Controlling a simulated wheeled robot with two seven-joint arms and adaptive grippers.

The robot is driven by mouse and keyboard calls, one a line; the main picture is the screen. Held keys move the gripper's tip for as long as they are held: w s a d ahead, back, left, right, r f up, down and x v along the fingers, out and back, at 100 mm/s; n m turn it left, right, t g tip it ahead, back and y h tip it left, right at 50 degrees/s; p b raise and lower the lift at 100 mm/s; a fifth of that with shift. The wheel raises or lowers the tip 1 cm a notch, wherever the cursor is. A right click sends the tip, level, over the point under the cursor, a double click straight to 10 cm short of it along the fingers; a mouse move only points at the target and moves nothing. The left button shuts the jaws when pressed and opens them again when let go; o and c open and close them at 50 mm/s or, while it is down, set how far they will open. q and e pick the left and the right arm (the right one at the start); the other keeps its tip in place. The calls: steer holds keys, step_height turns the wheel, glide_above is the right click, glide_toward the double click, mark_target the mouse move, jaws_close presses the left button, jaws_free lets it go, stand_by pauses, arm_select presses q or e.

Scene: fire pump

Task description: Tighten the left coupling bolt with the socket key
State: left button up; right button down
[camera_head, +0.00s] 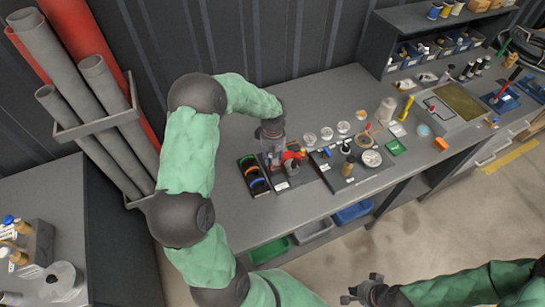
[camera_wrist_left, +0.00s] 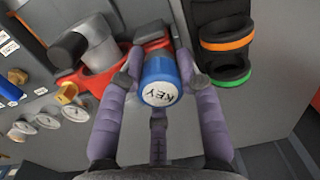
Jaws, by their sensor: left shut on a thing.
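The socket key (camera_wrist_left: 160,82) is a blue cylinder with a white end marked KEY. In the left wrist view my left gripper (camera_wrist_left: 160,90) has its purple-grey fingers closed around the key. In the head view my left gripper (camera_head: 272,146) is low over the bench, just left of the red fire pump (camera_head: 292,157). The grey-and-red pump (camera_wrist_left: 92,52) also shows left of the key in the wrist view. The key's far end and the left coupling bolt are hidden; I cannot tell if they touch. My right gripper (camera_head: 364,289) is empty, fingers apart, in front of the bench.
A black tray (camera_head: 262,189) with coloured rings lies left of the pump. A dark mat (camera_head: 335,183) with gauges and small fittings lies right of it. Bins (camera_head: 352,212) hang under the bench front. The bench's front left (camera_head: 240,222) is clear.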

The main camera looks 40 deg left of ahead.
arm_select(q)
steer(key=shift+m, duration=0.5)
steer(key=m, duration=0.4)
steer(key=shift+m+p, duration=0.3)
steer(key=shift+m, duration=0.3)
steer(key=shift+n+b, duration=0.4)
steer(key=shift+n, duration=0.2)
steer(key=shift+r, duration=0.15)
steer(key=shift+r+p, duration=1.35)
steer(key=shift+r, duration=0.8)
